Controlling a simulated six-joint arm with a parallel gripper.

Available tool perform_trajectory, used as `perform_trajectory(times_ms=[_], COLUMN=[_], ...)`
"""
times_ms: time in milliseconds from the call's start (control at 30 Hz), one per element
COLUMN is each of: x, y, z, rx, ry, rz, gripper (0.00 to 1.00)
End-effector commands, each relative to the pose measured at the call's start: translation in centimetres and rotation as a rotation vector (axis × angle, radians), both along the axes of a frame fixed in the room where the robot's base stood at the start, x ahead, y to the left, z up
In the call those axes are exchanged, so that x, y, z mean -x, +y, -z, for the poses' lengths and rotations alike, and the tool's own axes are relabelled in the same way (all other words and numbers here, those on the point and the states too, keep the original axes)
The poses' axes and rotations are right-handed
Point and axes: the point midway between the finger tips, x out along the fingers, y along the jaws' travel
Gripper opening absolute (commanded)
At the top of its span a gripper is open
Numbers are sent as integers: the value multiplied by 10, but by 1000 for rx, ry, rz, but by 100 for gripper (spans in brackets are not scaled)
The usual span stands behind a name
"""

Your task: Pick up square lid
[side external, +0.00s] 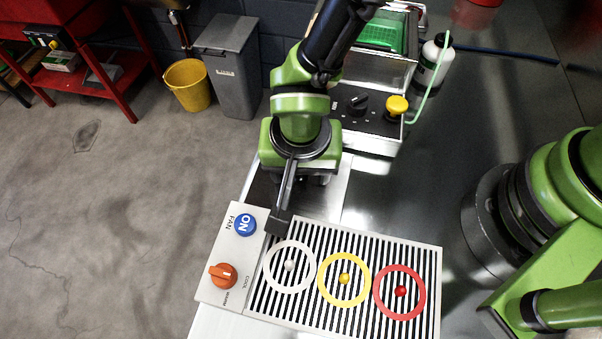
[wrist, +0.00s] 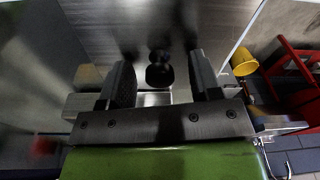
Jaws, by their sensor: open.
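My gripper (side external: 318,180) points down over the bench, and its green housing and arm cover what is under it in the side view. In the wrist view my gripper (wrist: 160,82) is open, with one dark finger on each side. A round black knob (wrist: 159,69) shows in the gap between the fingers, touching neither as far as I can see. It looks like the lid's handle. A pale metal patch (wrist: 152,98) shows behind the fingers; I cannot tell if it is the square lid. The lid's outline is not clear in either view.
A slatted grille (side external: 434,275) with white, yellow and red rings lies in front, beside a fan panel (side external: 212,292) with a blue button and orange knob. Behind stands a machine with a yellow button (side external: 397,105), and a white bottle (side external: 434,62).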

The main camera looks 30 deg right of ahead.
Motion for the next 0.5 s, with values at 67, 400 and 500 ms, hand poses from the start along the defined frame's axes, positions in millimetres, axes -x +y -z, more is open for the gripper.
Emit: perform_trajectory(times_ms=[67,400,500], x=[0,0,0], y=[0,0,0], z=[0,0,-1], rx=[-1,0,-1], ry=[-1,0,-1], rz=[0,1,1], gripper=[58,0,0])
